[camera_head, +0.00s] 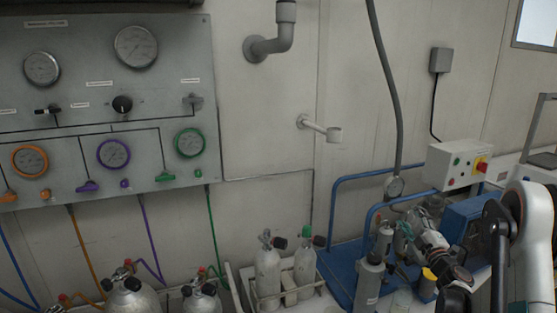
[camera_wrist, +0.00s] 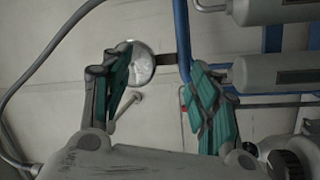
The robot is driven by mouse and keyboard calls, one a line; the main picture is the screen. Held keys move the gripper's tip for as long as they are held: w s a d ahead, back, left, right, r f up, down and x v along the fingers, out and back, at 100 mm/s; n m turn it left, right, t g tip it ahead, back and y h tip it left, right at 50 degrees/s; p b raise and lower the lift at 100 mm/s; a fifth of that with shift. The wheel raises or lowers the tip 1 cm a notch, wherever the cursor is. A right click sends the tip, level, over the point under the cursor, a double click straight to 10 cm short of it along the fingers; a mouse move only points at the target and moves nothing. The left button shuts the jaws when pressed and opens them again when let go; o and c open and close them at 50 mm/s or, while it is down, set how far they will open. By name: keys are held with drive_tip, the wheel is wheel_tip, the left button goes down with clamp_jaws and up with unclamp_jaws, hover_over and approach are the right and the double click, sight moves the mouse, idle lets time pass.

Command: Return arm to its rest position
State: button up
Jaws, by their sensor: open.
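My gripper (camera_wrist: 163,98) shows in the wrist view with its two green-padded fingers spread apart and nothing held between them. A round, pale-faced gauge (camera_wrist: 140,62) shows beyond the left finger, which partly covers it. In the head view my arm is folded at the right edge, with a white link and dark joints. The gripper's fingertips cannot be made out clearly there.
A bottle rack (camera_head: 287,296) and the gauge panel (camera_head: 80,145) are further left. A grey hose (camera_head: 391,90) hangs down.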

drive_tip(key=s+a+r+m+g+h, duration=0.1)
drive_tip(key=a+r+m+h, duration=0.15)
drive_tip(key=r, duration=0.45)
drive_tip(key=s+a+r+m+h, duration=0.1)
drive_tip(key=s+r+m+h, duration=0.1)
drive_tip(key=r+m, duration=0.35)
drive_tip(key=s+a+r+m+g+h, duration=0.2)
drive_tip(key=s+a+r+g, duration=0.15)
drive_tip(key=s+r, duration=0.25)
drive_tip(key=s+a+f+m+g+y, duration=0.1)
drive_tip(key=s+a+f, duration=0.3)
drive_tip(key=s, duration=0.7)
drive_tip(key=s+a+f+m+g+y, duration=0.1)
drive_tip(key=s+a+f+g, duration=0.3)
drive_tip(key=s+a, duration=0.4)
drive_tip(key=s+a+f+m+g+y, duration=0.2)
drive_tip(key=s+a, duration=0.4)
drive_tip(key=s, duration=1)
wheel_tip(320, 180, down, 3)
drive_tip(key=shift+r+g+y, duration=0.1)
drive_tip(key=shift+g+y, duration=0.45)
drive_tip(key=shift+g, duration=0.2)
drive_tip(key=shift+w, duration=0.1)
